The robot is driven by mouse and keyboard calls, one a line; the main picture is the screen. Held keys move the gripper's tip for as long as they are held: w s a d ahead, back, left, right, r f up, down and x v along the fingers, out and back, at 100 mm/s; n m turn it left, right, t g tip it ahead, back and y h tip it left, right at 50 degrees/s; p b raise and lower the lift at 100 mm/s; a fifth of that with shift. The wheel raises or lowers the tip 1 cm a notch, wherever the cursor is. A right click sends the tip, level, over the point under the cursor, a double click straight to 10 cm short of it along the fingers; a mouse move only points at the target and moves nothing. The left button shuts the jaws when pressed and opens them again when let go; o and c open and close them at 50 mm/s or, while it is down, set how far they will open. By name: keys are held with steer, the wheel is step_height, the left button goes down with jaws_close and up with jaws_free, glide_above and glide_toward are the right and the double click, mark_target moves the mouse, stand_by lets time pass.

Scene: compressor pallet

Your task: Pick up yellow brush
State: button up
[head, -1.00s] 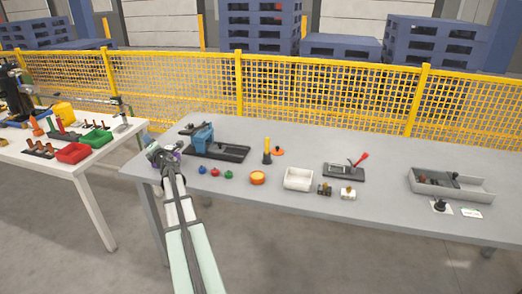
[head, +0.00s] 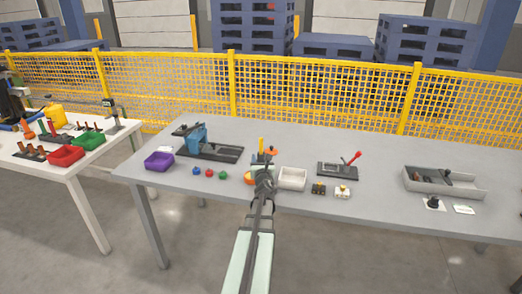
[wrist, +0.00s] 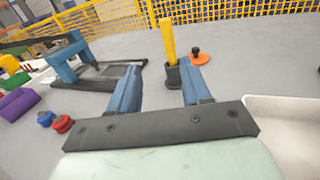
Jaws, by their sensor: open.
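The yellow brush (head: 261,143) stands upright on the grey table, its lower part mostly behind my gripper in the head view. In the wrist view the yellow brush (wrist: 168,42) has a tall yellow handle and a dark lower end. My gripper (wrist: 160,67) is open, with two blue fingers spread apart and nothing between them. The brush stands beyond the fingertips, nearer the right finger. In the head view my gripper (head: 264,160) is just in front of the brush.
An orange-topped piece (wrist: 200,57) stands close right of the brush. A blue device on a black base (wrist: 82,68) stands left. A purple bin (head: 159,162) is further left.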

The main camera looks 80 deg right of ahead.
mark_target(261, 144)
steer(key=shift+s+f+g, duration=0.15)
steer(key=shift+s+g, duration=0.15)
steer(key=shift+s, duration=0.7)
steer(key=shift+d, duration=0.3)
steer(key=x, duration=0.8)
steer(key=shift+w, duration=0.1)
steer(key=shift+w+r+x, duration=0.1)
steer(key=shift+r+x, duration=0.05)
steer(key=shift+x, duration=0.7)
steer(key=shift+w+r+x, duration=0.15)
steer(key=shift+x, duration=0.75)
steer(key=shift+w+r+x, duration=0.1)
steer(key=shift+r+x, duration=0.05)
steer(key=shift+x, duration=0.7)
steer(key=shift+a, duration=0.1)
jaws_close()
